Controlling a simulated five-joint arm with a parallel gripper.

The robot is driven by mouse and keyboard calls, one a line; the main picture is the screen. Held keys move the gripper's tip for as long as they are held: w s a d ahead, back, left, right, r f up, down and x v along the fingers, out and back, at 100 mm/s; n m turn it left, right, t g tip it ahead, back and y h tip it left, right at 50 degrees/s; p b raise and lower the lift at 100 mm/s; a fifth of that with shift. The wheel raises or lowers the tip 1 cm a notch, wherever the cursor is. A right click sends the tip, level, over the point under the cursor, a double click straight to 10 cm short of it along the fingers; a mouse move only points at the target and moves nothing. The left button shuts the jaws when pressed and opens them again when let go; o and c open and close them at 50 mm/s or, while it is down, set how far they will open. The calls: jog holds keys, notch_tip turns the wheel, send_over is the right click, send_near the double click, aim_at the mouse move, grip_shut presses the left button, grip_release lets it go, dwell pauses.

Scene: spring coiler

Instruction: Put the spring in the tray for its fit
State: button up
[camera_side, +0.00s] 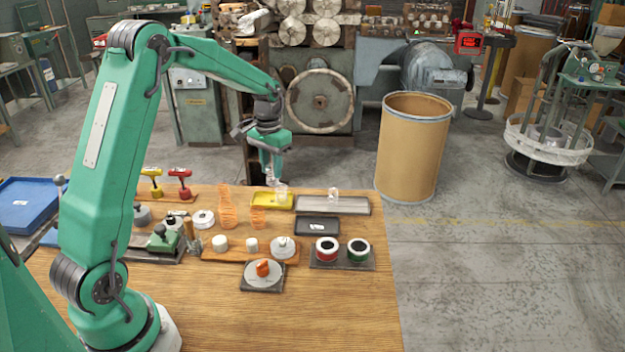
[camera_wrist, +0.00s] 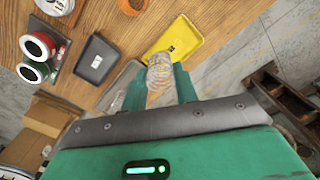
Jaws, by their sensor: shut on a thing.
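My gripper (camera_side: 272,181) is low over the back edge of the wooden bench, shut on a pale wire spring (camera_wrist: 160,68). In the wrist view the spring sits between the two green fingers. In the side view the spring (camera_side: 281,191) shows small and pale at the fingertips, over the yellow tray (camera_side: 258,202); I cannot tell if it touches. The yellow tray (camera_wrist: 181,36) lies just beyond the spring in the wrist view. A grey tray (camera_side: 350,206) with a small pale coil on it is to the right. A black tray (camera_side: 318,227) lies in front of that.
Two orange coils (camera_side: 228,208) stand left of the yellow tray. A dark block with a red-ringed gauge (camera_side: 326,249) and a green-ringed gauge (camera_side: 358,250) is at the front right. A round plate (camera_side: 262,279) holds an orange piece. A brown drum (camera_side: 413,150) stands behind the bench.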

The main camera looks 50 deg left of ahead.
jog(key=shift+n, duration=0.4)
jog(key=a, duration=0.3)
jog(key=s+a, duration=0.1)
jog(key=shift+a+f, duration=0.15)
jog(key=shift+f, duration=0.2)
jog(key=shift+f, duration=0.15)
jog(key=shift+f, duration=2.55)
jog(key=shift+f, duration=0.9)
dwell(0.4)
jog(key=o, duration=1.1)
jog(key=shift+o, duration=0.2)
jog(key=shift+r, duration=0.2)
